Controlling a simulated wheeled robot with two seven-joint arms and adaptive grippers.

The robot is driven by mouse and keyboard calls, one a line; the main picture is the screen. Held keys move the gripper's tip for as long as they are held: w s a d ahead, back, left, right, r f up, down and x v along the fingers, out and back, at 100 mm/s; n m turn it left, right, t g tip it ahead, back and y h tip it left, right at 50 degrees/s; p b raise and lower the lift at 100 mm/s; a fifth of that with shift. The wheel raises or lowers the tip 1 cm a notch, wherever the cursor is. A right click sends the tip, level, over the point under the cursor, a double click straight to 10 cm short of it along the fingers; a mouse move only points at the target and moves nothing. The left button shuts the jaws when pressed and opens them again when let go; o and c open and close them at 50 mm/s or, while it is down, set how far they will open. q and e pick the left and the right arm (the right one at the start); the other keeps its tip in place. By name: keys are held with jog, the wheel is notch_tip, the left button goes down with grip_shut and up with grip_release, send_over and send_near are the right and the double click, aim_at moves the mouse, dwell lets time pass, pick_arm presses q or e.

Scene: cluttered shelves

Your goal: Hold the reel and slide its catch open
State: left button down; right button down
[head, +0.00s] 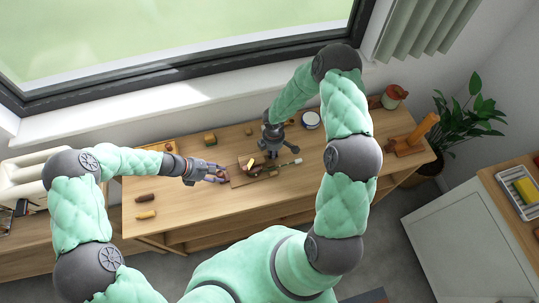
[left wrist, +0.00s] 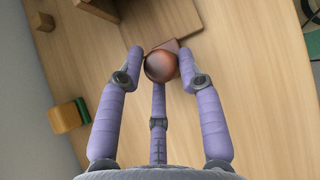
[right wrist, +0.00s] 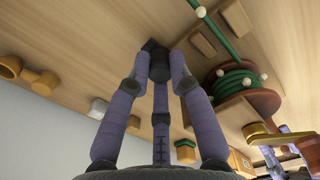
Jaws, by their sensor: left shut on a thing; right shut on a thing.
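The reel (right wrist: 238,82), a reddish-brown body wound with green cord, shows in the right wrist view right of my right gripper. In the head view it is small, on the wooden board. My left gripper (head: 222,176) is at the board's left side. In the left wrist view its fingers (left wrist: 160,72) are shut around a reddish-brown rounded piece (left wrist: 160,65); whether it belongs to the reel is unclear. My right gripper (head: 272,148) reaches down over the board; in the right wrist view its fingertips (right wrist: 158,68) are shut on a small dark piece (right wrist: 153,46). I cannot make out the catch.
The front left tabletop is mostly clear.

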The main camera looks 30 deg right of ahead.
jog(key=shift+d, duration=0.35)
jog(key=c, duration=1)
grip_release()
jog(key=shift+c, duration=0.2)
notch_tip(320, 180, up, 12)
